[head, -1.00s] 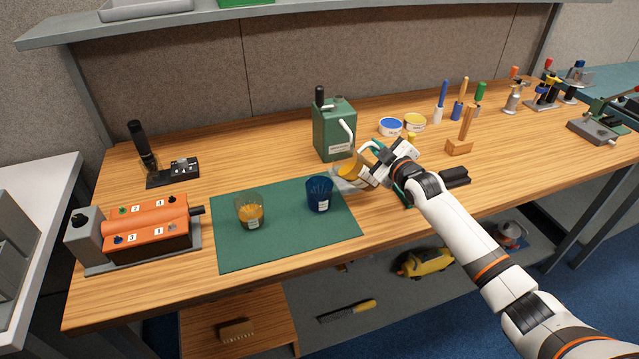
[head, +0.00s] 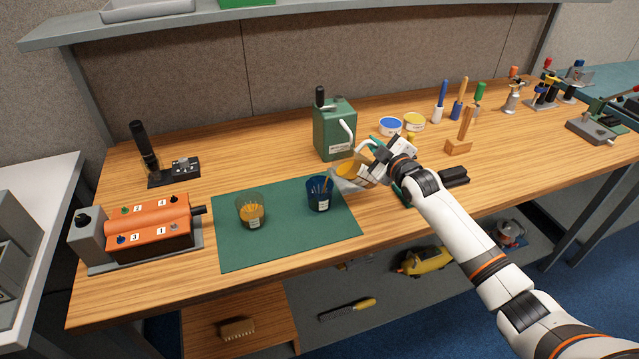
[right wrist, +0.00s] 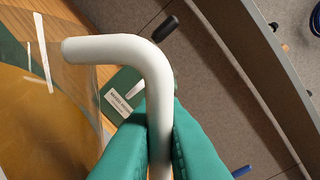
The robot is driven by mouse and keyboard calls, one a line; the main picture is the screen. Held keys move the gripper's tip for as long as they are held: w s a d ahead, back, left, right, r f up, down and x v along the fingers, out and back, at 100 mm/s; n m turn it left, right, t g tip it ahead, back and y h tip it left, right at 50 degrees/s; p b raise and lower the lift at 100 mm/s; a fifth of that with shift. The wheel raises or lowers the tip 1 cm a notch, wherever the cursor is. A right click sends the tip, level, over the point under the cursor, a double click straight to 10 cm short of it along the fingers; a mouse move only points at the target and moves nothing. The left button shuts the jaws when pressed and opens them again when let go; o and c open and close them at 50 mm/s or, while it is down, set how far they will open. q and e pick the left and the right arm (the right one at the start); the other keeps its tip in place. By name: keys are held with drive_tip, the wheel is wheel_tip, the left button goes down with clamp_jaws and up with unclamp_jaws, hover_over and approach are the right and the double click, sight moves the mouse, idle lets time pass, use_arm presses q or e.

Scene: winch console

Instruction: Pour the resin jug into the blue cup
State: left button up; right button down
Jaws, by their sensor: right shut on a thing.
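The resin jug (head: 347,175) is clear with amber resin inside. It is tilted to the left, its mouth beside and above the blue cup's right rim. The blue cup (head: 319,199) stands upright on the green mat (head: 290,238). A thin amber streak shows at the cup's mouth, seemingly resin running from the jug. My right gripper (head: 374,158) is shut on the jug's white handle. In the right wrist view its green fingers (right wrist: 160,135) clasp the bent handle, with amber resin at the left. The resin level in the blue cup is hidden. My left gripper is not in view.
A clear cup with amber liquid (head: 251,212) stands on the mat left of the blue cup. A green canister (head: 333,135) stands close behind the jug. An orange console (head: 160,225) is at the left. Two small tins (head: 413,121) and several upright tools stand to the right.

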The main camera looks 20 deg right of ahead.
drive_tip(key=shift+w+r, duration=0.1)
drive_tip(key=shift+r, duration=0.05)
drive_tip(key=shift+r, duration=0.1)
idle(0.6)
drive_tip(key=shift+a+r+n, duration=0.15)
drive_tip(key=shift+n, duration=0.15)
drive_tip(key=shift+p, duration=0.35)
drive_tip(key=shift+a+r+n+p, duration=0.45)
drive_tip(key=shift+r+n+p, duration=0.05)
drive_tip(key=shift+r+n, duration=0.15)
idle(3.1)
drive_tip(key=shift+f, duration=0.1)
